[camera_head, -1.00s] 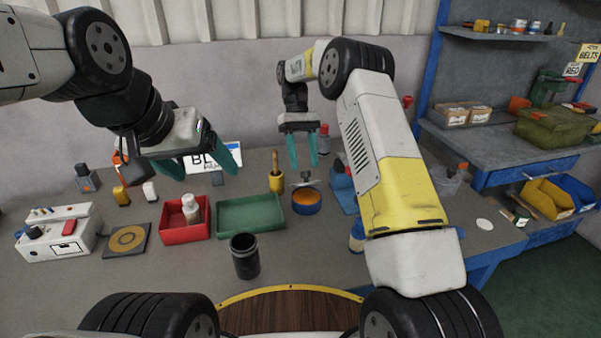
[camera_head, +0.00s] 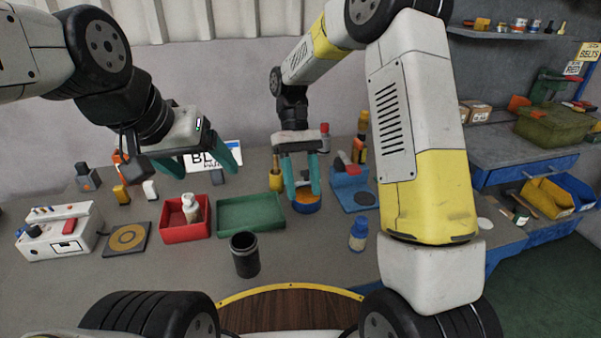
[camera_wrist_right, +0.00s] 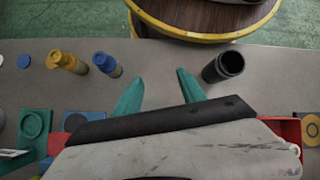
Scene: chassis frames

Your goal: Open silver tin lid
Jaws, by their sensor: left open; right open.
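A low round blue tin (camera_head: 306,209) with an orange top stands on the bench in the head view, right of the green tray. My right gripper (camera_head: 303,194) points down, open, with its teal fingers in front of and over the tin. I cannot tell whether they touch it. The fingers hide part of the tin, and I cannot make out a silver lid now. In the right wrist view the open fingers (camera_wrist_right: 160,78) show bare bench between them; the tin does not show there. My left gripper (camera_head: 210,174) is open and empty, above the bench at left.
A green tray (camera_head: 250,228) and a red bin (camera_head: 172,229) with a bottle stand left of the tin. A dark cup (camera_head: 244,256) stands in front. A blue bottle (camera_head: 358,236) and a blue stand (camera_head: 350,183) are at right. Bare bench lies before the tin.

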